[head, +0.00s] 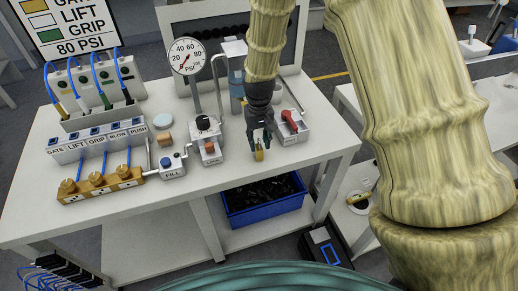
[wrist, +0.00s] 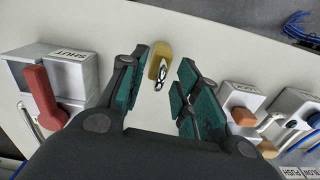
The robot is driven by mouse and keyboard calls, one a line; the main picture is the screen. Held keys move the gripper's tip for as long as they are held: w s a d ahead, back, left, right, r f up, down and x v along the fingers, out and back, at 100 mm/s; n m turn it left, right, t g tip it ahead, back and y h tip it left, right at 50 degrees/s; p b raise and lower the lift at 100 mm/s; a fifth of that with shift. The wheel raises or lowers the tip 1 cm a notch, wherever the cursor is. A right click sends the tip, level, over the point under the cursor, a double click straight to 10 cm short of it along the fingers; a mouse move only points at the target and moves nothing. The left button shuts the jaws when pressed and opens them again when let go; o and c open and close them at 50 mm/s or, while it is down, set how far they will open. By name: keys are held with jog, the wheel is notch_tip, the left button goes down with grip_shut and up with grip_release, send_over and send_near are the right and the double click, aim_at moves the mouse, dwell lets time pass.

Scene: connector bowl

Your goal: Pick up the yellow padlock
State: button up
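The yellow padlock (wrist: 155,60) lies on the white table in the wrist view, its silver shackle (wrist: 162,76) pointing toward my gripper. In the head view the padlock (head: 259,155) shows as a small yellow spot at my gripper's tips. My gripper (wrist: 163,80) is open, with its green-padded fingers on either side of the padlock. My gripper (head: 261,142) points down at the table in the head view. I cannot tell whether a finger touches the padlock.
A grey SHUT box with a red lever (wrist: 46,95) stands left of my gripper in the wrist view. A block with an orange knob (wrist: 243,117) stands to the right. A pressure gauge (head: 188,56) rises from the table (head: 90,215). A blue bin (head: 262,212) sits below.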

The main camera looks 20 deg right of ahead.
jog(key=shift+f, duration=0.2)
grip_shut()
jog(key=shift+r, duration=0.1)
